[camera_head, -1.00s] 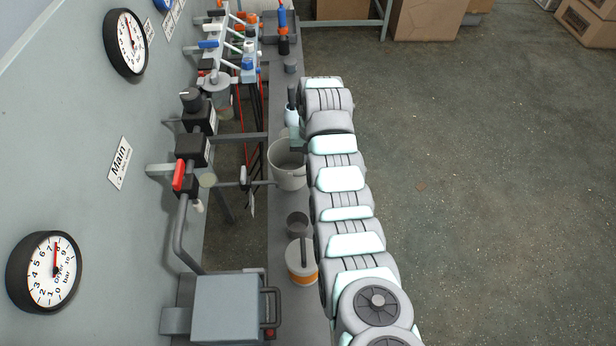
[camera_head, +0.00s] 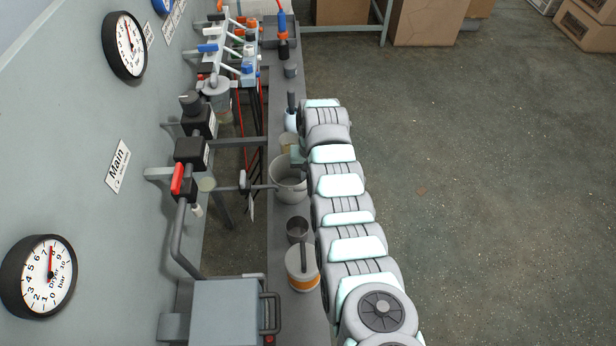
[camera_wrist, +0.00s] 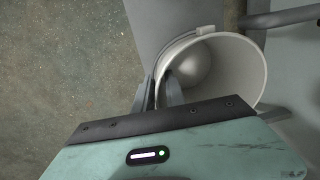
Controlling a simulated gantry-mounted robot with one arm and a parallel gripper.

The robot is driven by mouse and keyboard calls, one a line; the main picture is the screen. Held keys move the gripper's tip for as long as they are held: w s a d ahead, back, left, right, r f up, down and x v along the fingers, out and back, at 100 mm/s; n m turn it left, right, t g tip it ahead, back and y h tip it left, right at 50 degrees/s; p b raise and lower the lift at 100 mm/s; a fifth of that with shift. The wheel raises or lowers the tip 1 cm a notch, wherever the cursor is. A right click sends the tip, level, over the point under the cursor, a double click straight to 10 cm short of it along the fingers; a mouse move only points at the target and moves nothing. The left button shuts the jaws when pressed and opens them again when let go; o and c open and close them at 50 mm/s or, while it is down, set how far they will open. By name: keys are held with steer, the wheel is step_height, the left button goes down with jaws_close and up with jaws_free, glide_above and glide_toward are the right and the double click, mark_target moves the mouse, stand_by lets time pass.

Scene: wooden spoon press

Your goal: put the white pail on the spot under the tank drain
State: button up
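The white pail (camera_head: 289,182) is at the bench strip, left of my arm, beside a thin horizontal pipe with a valve (camera_head: 243,182). In the wrist view the pail (camera_wrist: 238,62) opens toward the camera and looks empty. My gripper (camera_wrist: 160,92) is at its near-left rim, one finger outside and one inside, closed on the wall. In the head view my gripper (camera_head: 299,156) is mostly hidden by the arm. I cannot tell whether the pail touches the bench, or which fitting is the tank drain.
Pipework lines the wall; open floor lies right.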

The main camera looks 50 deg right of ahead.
steer(key=shift+o, duration=0.6)
steer(key=shift+o, duration=0.5)
step_height(320, 180, up, 12)
steer(key=p, duration=0.2)
steer(key=shift+s+d+r, duration=0.15)
steer(key=shift+s+d, duration=0.15)
